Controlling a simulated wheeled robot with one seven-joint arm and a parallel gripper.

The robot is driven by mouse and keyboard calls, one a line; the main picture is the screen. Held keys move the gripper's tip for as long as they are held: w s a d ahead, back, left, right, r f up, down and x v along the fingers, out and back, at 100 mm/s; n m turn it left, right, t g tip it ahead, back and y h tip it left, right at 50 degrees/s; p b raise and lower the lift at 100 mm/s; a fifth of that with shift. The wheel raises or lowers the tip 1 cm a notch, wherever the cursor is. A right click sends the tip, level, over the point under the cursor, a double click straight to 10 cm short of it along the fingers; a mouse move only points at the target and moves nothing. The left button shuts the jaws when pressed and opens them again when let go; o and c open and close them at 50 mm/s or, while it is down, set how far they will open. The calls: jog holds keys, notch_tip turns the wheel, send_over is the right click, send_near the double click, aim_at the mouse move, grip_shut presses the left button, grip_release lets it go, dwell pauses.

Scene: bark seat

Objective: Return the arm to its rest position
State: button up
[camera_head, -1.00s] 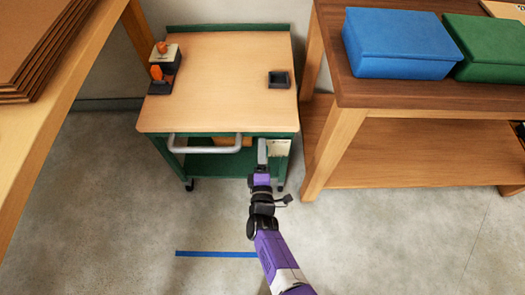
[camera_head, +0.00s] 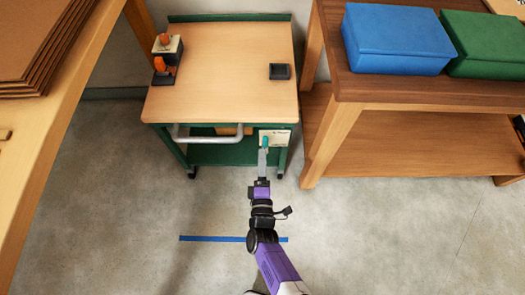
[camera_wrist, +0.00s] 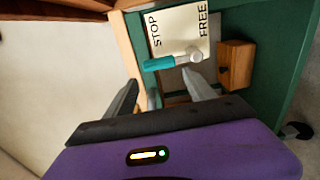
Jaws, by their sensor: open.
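My arm reaches out low toward the front of a green cart, and my gripper (camera_head: 262,160) is in front of the cart's label plate (camera_head: 275,138). In the wrist view my gripper (camera_wrist: 160,92) is open and empty, its two grey fingers spread apart. A lever with a teal handle (camera_wrist: 165,63) lies just beyond the fingertips, across the plate marked STOP and FREE. The teal end is on the STOP side and the round metal pivot is on the FREE side. I cannot tell the exact gap between fingers and lever.
The cart's wooden top (camera_head: 220,85) bears a black-and-orange device (camera_head: 165,60) and a small dark tray (camera_head: 279,71). A wooden table with a blue box (camera_head: 395,40) and a green box (camera_head: 490,45) stands right, another table left. Blue tape (camera_head: 210,239) marks the open floor.

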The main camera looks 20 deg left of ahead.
jog(key=shift+s, duration=0.1)
dwell(0.6)
jog(key=w+a+r+m+y, duration=0.1)
jog(key=a+r+m+y, duration=0.1)
jog(key=a+r+m, duration=0.2)
jog(key=s+d+r+m+y+p, duration=0.1)
jog(key=s+d+r+m, duration=0.1)
jog(key=d+r+m, duration=0.3)
jog(key=s+d+r+m+h+p, duration=0.1)
jog(key=s+d+r+m+p, duration=0.15)
jog(key=s+d+r, duration=0.5)
jog(key=s+d+r+m+p, duration=0.1)
jog(key=s+d+r+m, duration=0.3)
jog(key=d, duration=0.6)
jog(key=s+d+r+m+g+h+p, duration=0.1)
jog(key=s+d+r+m+h+p, duration=0.1)
jog(key=s+d+r, duration=0.4)
jog(key=s+d+r+m+g+h+p, duration=0.1)
jog(key=s+d+r+m+h+p, duration=0.2)
jog(key=s+r, duration=0.8)
jog(key=s+d+m+h, duration=0.1)
jog(key=d+h, duration=0.1)
jog(key=shift+s+d+r+g, duration=0.25)
jog(key=shift+d+g, duration=0.05)
jog(key=shift+d, duration=0.1)
